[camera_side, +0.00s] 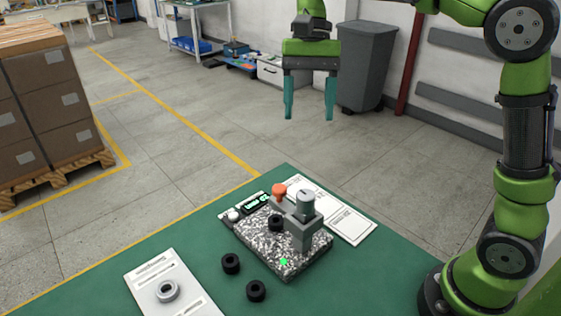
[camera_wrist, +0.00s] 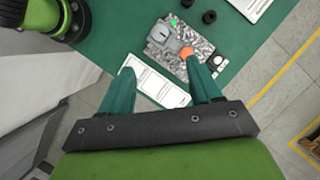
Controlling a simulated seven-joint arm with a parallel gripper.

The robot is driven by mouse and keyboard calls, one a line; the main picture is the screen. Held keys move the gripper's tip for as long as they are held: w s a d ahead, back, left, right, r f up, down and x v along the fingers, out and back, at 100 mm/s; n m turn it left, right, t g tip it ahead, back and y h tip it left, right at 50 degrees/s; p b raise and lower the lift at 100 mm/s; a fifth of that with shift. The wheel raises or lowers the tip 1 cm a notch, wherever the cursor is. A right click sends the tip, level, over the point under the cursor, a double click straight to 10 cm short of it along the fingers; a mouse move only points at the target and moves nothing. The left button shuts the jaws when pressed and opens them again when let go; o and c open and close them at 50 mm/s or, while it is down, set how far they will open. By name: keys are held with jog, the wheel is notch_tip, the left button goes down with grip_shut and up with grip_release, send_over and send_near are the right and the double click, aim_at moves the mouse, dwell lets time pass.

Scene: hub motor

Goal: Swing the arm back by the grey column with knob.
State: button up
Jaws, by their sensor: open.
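The grey column with knob (camera_side: 303,222) stands upright on a black-and-white speckled base plate (camera_side: 262,246) on the green table. It has a round grey knob on top, and an orange knob (camera_side: 279,190) sits beside it. In the wrist view the grey column (camera_wrist: 163,37) shows from above, with the orange knob (camera_wrist: 187,52) beside it. My gripper (camera_side: 309,106) is open and empty, high above and behind the plate, touching nothing. In the wrist view its two teal fingers (camera_wrist: 158,75) are spread apart. Whether the column's arm is swung in or back is unclear.
Two black rings (camera_side: 231,263) lie on the table in front of the plate; another (camera_side: 276,222) sits on it. A white card (camera_side: 172,285) bears a grey ring. A white sheet (camera_side: 338,216) lies behind the plate. The air between my gripper and the column looks clear.

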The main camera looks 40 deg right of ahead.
aim_at(306, 194)
jog(key=x, duration=1.6)
jog(key=shift+s+a+f, duration=0.1)
jog(key=shift+f, duration=0.2)
grip_shut()
